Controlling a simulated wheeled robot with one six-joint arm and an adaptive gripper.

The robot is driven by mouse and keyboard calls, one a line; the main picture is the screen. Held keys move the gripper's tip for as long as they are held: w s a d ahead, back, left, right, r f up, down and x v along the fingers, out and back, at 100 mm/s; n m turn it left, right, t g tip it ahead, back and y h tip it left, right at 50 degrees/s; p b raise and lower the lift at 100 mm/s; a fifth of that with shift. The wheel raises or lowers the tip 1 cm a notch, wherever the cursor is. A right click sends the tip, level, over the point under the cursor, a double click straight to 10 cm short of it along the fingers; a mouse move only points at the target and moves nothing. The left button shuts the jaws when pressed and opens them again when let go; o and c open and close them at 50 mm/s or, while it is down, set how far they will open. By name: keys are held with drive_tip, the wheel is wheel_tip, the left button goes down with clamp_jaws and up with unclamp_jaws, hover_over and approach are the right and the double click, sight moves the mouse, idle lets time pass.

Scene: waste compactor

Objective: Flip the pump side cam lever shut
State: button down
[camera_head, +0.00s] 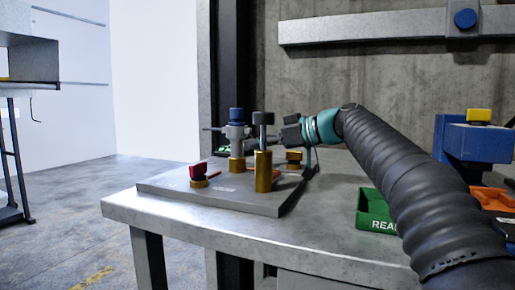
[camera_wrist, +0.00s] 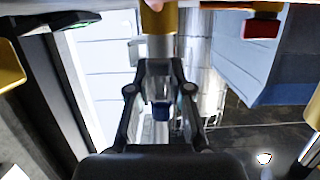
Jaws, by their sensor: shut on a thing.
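A grey fitting (camera_head: 237,131) with a blue cap (camera_head: 236,114) stands upright on a brass base (camera_head: 237,164) on the plate. A thin grey rod (camera_head: 211,129) sticks out to its left; I cannot tell whether this is the pump side cam lever. My gripper comes in from the right, partly hidden behind a dark-knobbed brass post (camera_head: 263,170). In the wrist view my gripper (camera_wrist: 160,76) is shut around the grey fitting (camera_wrist: 158,47), with the blue cap (camera_wrist: 160,112) between its fingers. The exact contact is unclear.
A red block (camera_head: 197,170) on a brass base sits at the plate's front left. The grey plate (camera_head: 225,197) lies on the metal bench (camera_head: 270,240). A green tray (camera_head: 375,211), an orange bin (camera_head: 490,198) and a blue block (camera_head: 475,140) stand to the right.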

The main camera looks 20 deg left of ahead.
drive_tip(key=c, duration=1.2)
unclamp_jaws()
drive_tip(key=v, duration=1.2)
